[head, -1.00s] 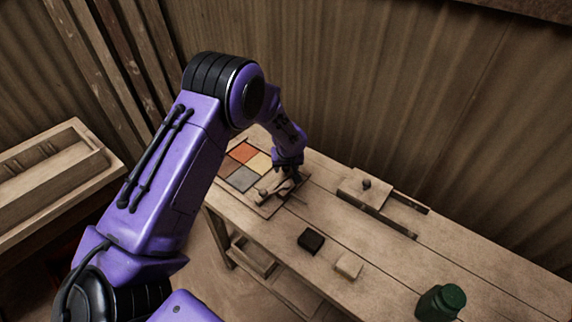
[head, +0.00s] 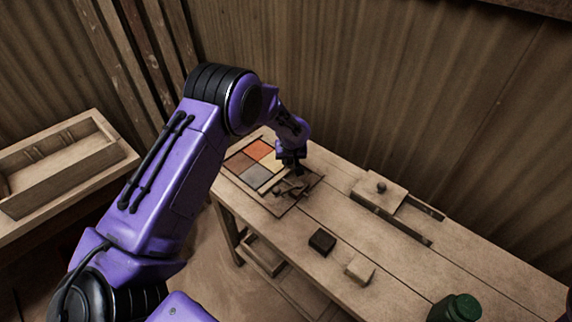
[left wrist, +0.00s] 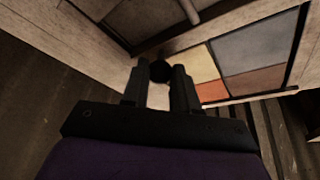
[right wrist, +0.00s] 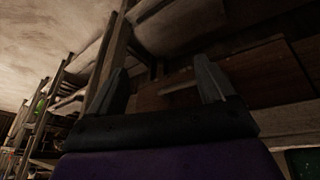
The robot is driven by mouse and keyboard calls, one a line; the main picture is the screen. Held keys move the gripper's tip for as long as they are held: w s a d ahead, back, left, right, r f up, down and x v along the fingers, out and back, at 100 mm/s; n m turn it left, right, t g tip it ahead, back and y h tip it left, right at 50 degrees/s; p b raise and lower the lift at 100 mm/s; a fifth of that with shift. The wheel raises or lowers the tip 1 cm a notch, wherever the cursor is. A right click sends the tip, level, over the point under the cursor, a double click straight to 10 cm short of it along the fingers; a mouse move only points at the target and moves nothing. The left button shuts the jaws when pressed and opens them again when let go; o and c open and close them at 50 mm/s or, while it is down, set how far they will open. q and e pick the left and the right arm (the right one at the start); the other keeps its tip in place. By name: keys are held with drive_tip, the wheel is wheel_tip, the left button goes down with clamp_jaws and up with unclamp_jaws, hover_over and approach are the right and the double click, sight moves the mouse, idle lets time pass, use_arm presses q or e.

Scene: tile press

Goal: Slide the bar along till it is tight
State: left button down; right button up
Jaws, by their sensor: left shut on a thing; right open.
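Four-colour tiles lie in a shallow frame on the bench; the orange tile (head: 258,149) and the grey tile (head: 254,175) show clearly. The wooden bar (head: 268,186) lies along the right side of the tiles, partly hidden by my left gripper (head: 290,167). In the left wrist view my left gripper (left wrist: 160,78) is shut on a dark round knob (left wrist: 160,70), beside the yellow tile (left wrist: 199,64). Whether a gap is left between bar and tiles is too small to tell. My right gripper (right wrist: 163,85) is open and empty, and out of the head view.
A black block (head: 322,241) and a pale block (head: 360,269) lie on the bench (head: 400,275). A wooden slide with a knob (head: 381,187) sits farther right. A green jar (head: 456,308) stands near the front right. A wooden trough (head: 70,172) stands at left.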

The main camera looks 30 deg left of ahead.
use_arm(q)
drive_tip(key=shift+w+a, duration=0.15)
drive_tip(key=shift+a, duration=0.3)
drive_tip(key=c, duration=0.9)
unclamp_jaws()
drive_tip(key=shift+r, duration=0.1)
drive_tip(key=b+v, duration=0.2)
drive_tip(key=v, duration=0.8)
drive_tip(key=shift+r, duration=0.15)
